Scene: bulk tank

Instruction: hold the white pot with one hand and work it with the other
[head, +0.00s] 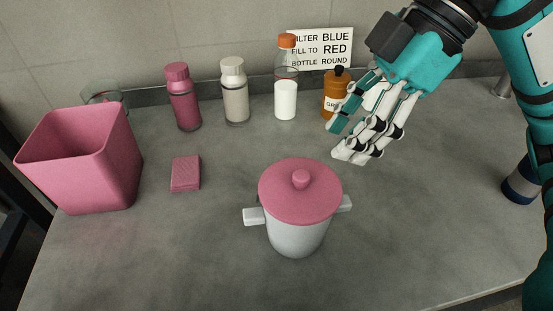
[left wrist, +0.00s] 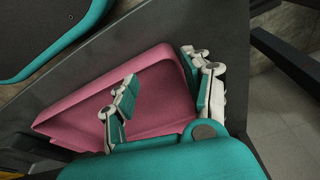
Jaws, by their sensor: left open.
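The white pot (head: 296,238) stands upright on the grey counter near the front middle, with its pink knobbed lid (head: 300,192) on. A white handle sticks out on each side. My right gripper (head: 348,140) hangs behind and to the right of the pot, clear of it. Its fingers look spread and nothing shows between them. My left gripper (left wrist: 163,95) shows only in the left wrist view, its fingers wide apart in front of a pink surface. It looks open and empty.
A pink bin (head: 100,160) stands at the left, with a pink block (head: 186,173) beside it. A pink bottle (head: 183,97), a white bottle (head: 234,91), an orange-capped bottle (head: 286,98) and an amber bottle (head: 334,104) line the back, below a sign (head: 325,48). The counter's front right is clear.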

